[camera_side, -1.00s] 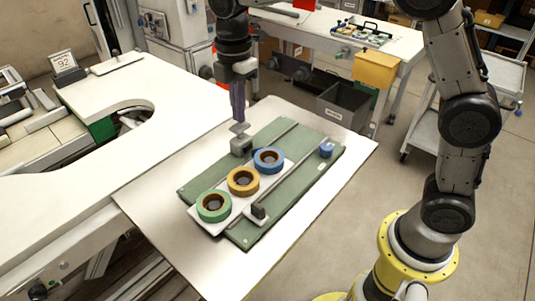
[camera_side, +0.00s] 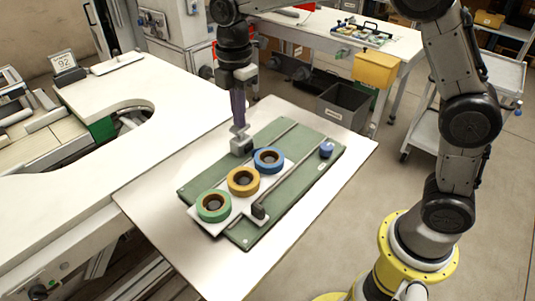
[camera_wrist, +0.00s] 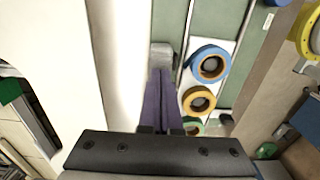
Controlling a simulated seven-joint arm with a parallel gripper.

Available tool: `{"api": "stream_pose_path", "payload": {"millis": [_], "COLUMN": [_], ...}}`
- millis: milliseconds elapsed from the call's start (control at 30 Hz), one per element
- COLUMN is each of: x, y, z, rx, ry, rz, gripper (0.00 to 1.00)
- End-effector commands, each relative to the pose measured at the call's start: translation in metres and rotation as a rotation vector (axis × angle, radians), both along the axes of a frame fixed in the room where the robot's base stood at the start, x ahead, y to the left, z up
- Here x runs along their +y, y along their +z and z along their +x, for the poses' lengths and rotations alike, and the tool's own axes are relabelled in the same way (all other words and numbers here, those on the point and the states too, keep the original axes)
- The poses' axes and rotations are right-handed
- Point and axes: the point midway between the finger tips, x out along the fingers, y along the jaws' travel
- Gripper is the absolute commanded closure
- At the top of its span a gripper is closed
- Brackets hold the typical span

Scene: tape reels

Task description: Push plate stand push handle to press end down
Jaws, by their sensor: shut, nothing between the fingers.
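A white plate stand (camera_side: 225,224) lies on a green board (camera_side: 290,185), carrying a green (camera_side: 213,206), a yellow-orange (camera_side: 243,181) and a blue tape reel (camera_side: 269,160) in a row. A small dark upright block, seemingly a handle (camera_side: 258,212), stands at its near right edge. A grey block (camera_side: 240,148) is at the board's far left edge, near the blue reel; it also shows in the wrist view (camera_wrist: 161,54). My gripper (camera_side: 240,131), with purple fingers, is shut and empty, pointing down at the grey block. I cannot tell whether they touch.
A blue knob (camera_side: 326,150) stands at the board's far right end, and thin rails run along the board. The pale table (camera_side: 150,200) around the board is clear. A dark bin (camera_side: 342,106) stands on the floor behind.

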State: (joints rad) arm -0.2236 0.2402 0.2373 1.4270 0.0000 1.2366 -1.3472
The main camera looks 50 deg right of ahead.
Motion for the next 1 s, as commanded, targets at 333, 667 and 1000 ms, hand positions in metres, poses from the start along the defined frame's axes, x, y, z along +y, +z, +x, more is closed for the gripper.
{"api": "stream_pose_path", "payload": {"millis": [333,667,1000], "x": [0.0,0.0,0.0], "y": [-0.0057,-0.0097,-0.0103], "z": [-0.0001,0.0,0.0001], "rx": [0.002,0.001,0.001], "ry": [0.0,0.0,0.0], "rz": [0.0,0.0,0.0], "gripper": [1.0,1.0,1.0]}}
